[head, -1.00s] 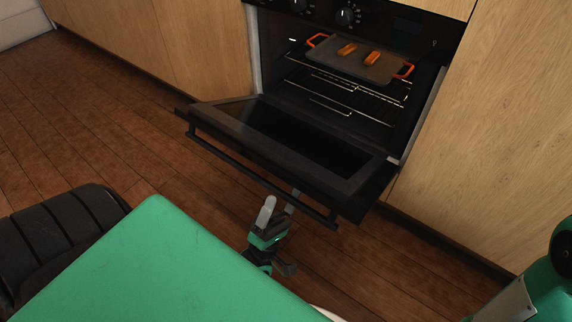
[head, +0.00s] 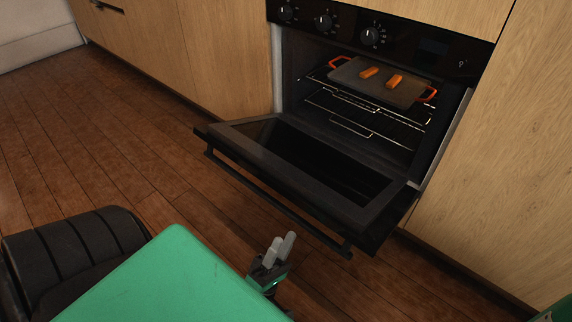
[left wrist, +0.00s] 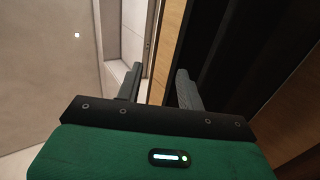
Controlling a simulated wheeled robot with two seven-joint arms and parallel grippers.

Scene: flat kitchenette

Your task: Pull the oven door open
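The black oven (head: 368,130) stands open in the cabinet front. Its door (head: 310,188) is swung down to a nearly flat slant, with the inner glass facing up. The bar handle (head: 270,200) runs along the door's outer edge. My left gripper (head: 283,240) is below the handle's right half in the head view, apart from it. In the left wrist view its two grey fingers (left wrist: 159,85) are spread with nothing between them. My right gripper is out of view.
A grey tray (head: 378,84) with orange handles and two orange pieces sits on the upper wire rack (head: 350,112). Wooden cabinets (head: 222,55) flank the oven. The wooden floor (head: 90,140) to the left is clear.

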